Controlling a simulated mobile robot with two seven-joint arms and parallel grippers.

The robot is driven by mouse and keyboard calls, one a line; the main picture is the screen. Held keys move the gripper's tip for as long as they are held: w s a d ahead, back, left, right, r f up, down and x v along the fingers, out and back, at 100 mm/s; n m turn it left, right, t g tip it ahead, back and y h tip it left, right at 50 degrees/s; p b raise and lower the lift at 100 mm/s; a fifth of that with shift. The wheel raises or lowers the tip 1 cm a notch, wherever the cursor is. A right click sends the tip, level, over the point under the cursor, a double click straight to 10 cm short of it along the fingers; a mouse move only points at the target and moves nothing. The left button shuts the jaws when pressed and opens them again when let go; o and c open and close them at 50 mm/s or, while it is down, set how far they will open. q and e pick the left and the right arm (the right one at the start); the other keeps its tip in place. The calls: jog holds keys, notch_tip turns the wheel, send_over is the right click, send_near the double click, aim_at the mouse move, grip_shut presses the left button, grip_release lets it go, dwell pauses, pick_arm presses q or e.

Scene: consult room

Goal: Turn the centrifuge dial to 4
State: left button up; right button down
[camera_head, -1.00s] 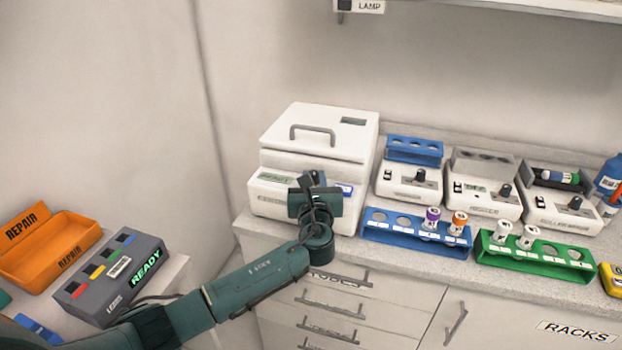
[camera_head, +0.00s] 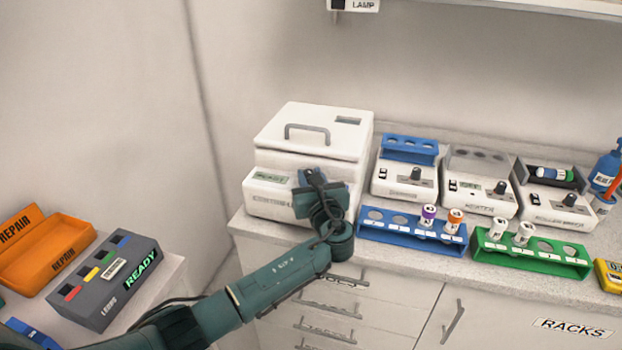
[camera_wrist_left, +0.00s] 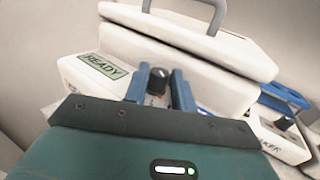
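The white centrifuge (camera_head: 312,133) stands at the back left of the counter, its lid with a grey handle down. Its front panel has a display reading READY (camera_head: 268,178). My left gripper (camera_head: 312,180) is in front of the panel and hides the dial in the head view. In the left wrist view the dark dial (camera_wrist_left: 158,77) with a white mark on top lies between the two blue fingers of my left gripper (camera_wrist_left: 158,86). The fingers are apart on either side of it; I cannot tell whether they touch it. The dial's numbers are not readable. My right gripper is not in view.
Three small devices with knobs, one of them a mixer-like unit (camera_head: 480,195), stand right of the centrifuge. A blue rack (camera_head: 385,232) and a green rack (camera_head: 500,252) with capped tubes stand before them. An orange REPAIR bin (camera_head: 60,268) and a grey box (camera_head: 105,285) are at left.

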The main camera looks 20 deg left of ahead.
pick_arm(q)
jog(key=shift+o, duration=0.4)
jog(key=shift+s+d+f, duration=0.1)
jog(key=shift+s+d, duration=0.1)
jog(key=shift+s, duration=0.1)
jog(key=b+v, duration=0.1)
jog(key=v, duration=1.1)
jog(key=shift+s, duration=0.2)
